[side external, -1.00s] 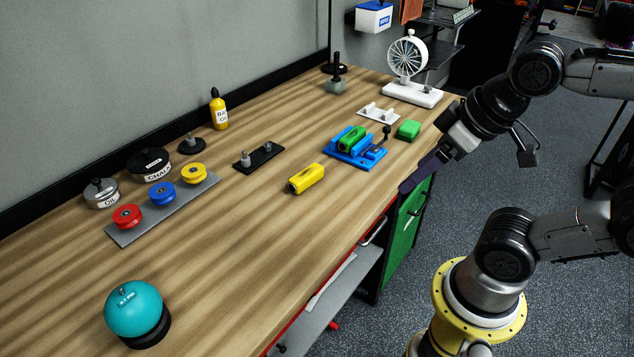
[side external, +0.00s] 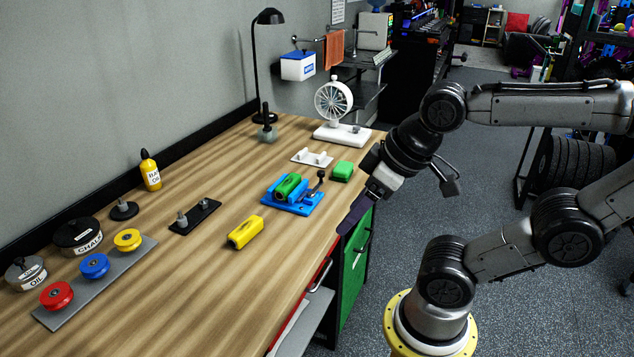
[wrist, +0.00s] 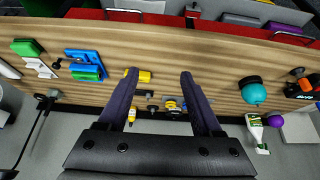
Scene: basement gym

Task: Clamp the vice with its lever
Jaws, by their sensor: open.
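The blue vice (side external: 293,196) sits on the wooden bench with a green block (side external: 287,186) between its jaws. Its dark lever with a round knob (side external: 320,175) stands up at the vice's right end. In the wrist view the vice (wrist: 84,57) is left of my fingers, with the green block (wrist: 88,73) on it. My gripper (side external: 352,218) is near the bench's front edge, to the right of the vice and apart from it. In the wrist view my gripper (wrist: 160,78) has its two dark fingers wide apart with nothing held between them.
A yellow block (side external: 245,232) lies left of the vice and a loose green block (side external: 342,171) right of it. A white bracket (side external: 312,158) and a white fan (side external: 334,104) stand behind. A grey plate (side external: 80,300) with coloured pulleys is at left. The front bench strip is mostly clear.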

